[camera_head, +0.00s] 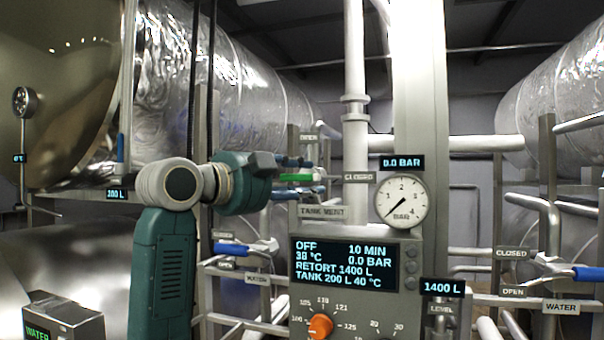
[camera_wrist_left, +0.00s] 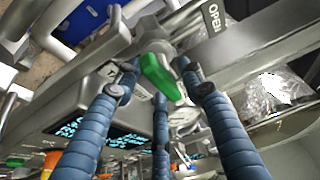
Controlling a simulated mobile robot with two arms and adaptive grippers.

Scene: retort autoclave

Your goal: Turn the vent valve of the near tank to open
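The tank vent valve has a green lever (camera_head: 296,177), just left of the CLOSED plate (camera_head: 359,177) and above the TANK VENT label (camera_head: 321,212). An OPEN plate (camera_head: 308,138) is above it. My left gripper (camera_head: 302,175) is at the lever, with blue fingers above and below it. In the left wrist view the green lever (camera_wrist_left: 160,76) lies among the spread fingertips of my left gripper (camera_wrist_left: 160,88). The OPEN plate (camera_wrist_left: 213,17) is at upper right there. The fingers look open; contact with the lever is unclear. My right gripper is not in view.
A control panel (camera_head: 343,264) and pressure gauge (camera_head: 402,201) reading 0.0 bar stand right of the valve. A blue-handled water valve (camera_head: 232,249) is below left, another (camera_head: 587,273) at far right. Pipes and a post crowd the valve.

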